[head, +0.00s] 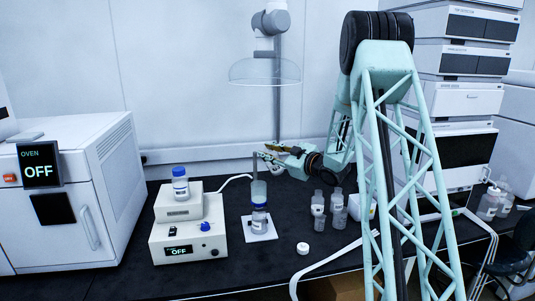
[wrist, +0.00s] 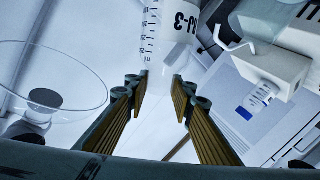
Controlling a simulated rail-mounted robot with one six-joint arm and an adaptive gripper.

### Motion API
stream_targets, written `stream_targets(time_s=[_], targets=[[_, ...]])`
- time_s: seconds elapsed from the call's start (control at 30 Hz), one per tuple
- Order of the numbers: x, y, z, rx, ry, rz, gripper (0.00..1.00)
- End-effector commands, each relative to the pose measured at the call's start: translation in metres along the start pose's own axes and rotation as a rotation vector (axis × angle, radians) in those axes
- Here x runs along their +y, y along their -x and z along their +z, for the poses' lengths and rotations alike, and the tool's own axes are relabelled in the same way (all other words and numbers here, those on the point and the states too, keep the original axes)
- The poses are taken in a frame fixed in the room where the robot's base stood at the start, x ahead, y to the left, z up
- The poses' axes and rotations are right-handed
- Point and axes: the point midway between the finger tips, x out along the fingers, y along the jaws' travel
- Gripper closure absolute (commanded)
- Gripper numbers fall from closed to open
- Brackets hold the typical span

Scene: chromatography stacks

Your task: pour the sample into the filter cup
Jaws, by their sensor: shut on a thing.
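My gripper (head: 264,154) is shut on a slim, pale graduated tube, the sample vessel (head: 255,165). In the wrist view the tube (wrist: 168,35) shows between the fingers (wrist: 160,85), with printed marks and an upside-down label. In the head view the tube is directly above the translucent grey filter cup (head: 258,188). The cup sits upright on a bottle with a dark blue band (head: 259,219), on a white pad (head: 261,232). I cannot tell whether the tube touches the cup or whether liquid is flowing.
A white device (head: 188,240) with a blue-capped bottle (head: 180,186) on top stands left of the cup. An oven (head: 80,190) is further left. A clear hood (head: 264,72) hangs above.

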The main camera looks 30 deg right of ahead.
Motion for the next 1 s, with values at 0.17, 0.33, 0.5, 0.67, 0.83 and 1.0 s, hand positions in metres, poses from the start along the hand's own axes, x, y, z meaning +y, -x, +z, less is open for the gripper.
stream_targets(time_s=[0.17,0.33,0.5,0.67,0.83,1.0], targets=[[-0.0011,-0.0002,0.0002,0.0,0.024,0.002,1.0],[-0.0019,-0.0002,0.0002,-0.001,0.044,0.003,1.0],[-0.0024,-0.0002,0.0002,-0.002,0.059,0.004,1.0],[-0.0022,-0.0002,-0.0002,-0.002,0.062,0.004,1.0],[-0.0022,-0.0002,-0.0002,-0.002,0.062,0.004,1.0],[-0.0023,-0.0002,0.0001,-0.003,0.063,0.004,1.0]])
